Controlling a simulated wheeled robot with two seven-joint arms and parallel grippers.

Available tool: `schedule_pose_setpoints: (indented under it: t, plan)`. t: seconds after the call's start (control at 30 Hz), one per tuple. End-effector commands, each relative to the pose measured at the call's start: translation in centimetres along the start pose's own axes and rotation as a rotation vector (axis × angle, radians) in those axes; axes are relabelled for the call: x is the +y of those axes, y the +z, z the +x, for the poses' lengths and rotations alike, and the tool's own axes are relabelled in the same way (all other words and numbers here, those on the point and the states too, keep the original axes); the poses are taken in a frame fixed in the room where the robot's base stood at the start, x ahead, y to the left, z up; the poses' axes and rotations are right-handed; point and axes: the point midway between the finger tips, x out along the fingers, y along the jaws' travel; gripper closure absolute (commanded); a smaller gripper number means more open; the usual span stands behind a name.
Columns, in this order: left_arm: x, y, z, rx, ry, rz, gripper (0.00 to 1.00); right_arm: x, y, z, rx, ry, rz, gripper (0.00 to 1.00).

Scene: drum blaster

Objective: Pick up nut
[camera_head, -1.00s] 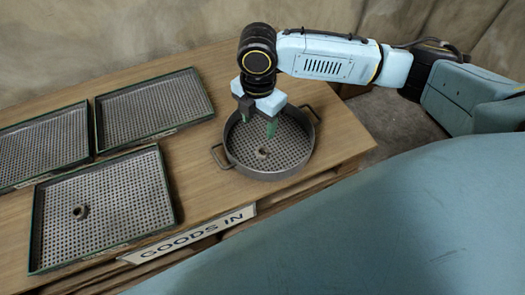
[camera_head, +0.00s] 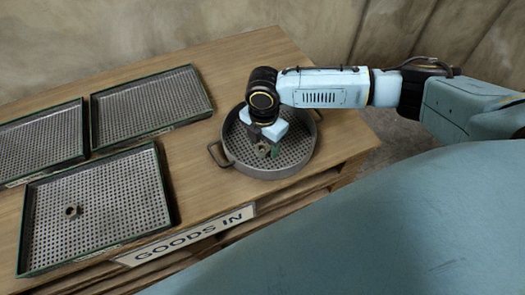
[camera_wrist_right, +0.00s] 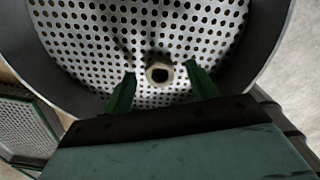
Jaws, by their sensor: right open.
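A small metal nut (camera_head: 262,149) lies inside the round perforated pan (camera_head: 226,157). In the right wrist view the nut (camera_wrist_right: 159,73) shows its dark hole and sits on the pan's perforated floor (camera_wrist_right: 130,25), just beyond the fingertips and between their lines. Whether the fingertips touch the pan floor cannot be told. Another nut (camera_head: 72,211) lies in the near left tray. My left gripper is not in view.
Three green-rimmed perforated trays stand on the wooden table: near left (camera_head: 120,240), far left (camera_head: 40,165) and back (camera_head: 150,130). The pan has side handles (camera_head: 215,153) and a raised wall around my gripper. A "GOODS IN" sign (camera_head: 190,236) is on the table's front edge.

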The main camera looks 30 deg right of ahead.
Motion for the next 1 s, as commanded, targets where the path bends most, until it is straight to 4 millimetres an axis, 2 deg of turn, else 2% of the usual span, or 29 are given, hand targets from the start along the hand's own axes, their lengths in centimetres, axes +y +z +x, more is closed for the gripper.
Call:
schedule_pose_setpoints:
  t: [0.1, 0.33, 0.7, 1.0]
  plan:
    - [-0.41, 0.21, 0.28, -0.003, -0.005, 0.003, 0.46, 0.00, -0.06, 0.91, 0.000, 0.001, -0.001, 0.42]
    - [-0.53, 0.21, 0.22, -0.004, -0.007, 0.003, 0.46, 0.01, -0.05, 0.91, 0.000, 0.001, -0.001, 0.42]
    - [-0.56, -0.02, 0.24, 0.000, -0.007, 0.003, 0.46, 0.02, -0.04, 0.87, 0.000, 0.001, -0.001, 0.90]
    - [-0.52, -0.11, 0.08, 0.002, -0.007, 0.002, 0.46, 0.08, -0.04, 0.35, 0.000, 0.003, -0.001, 0.92]
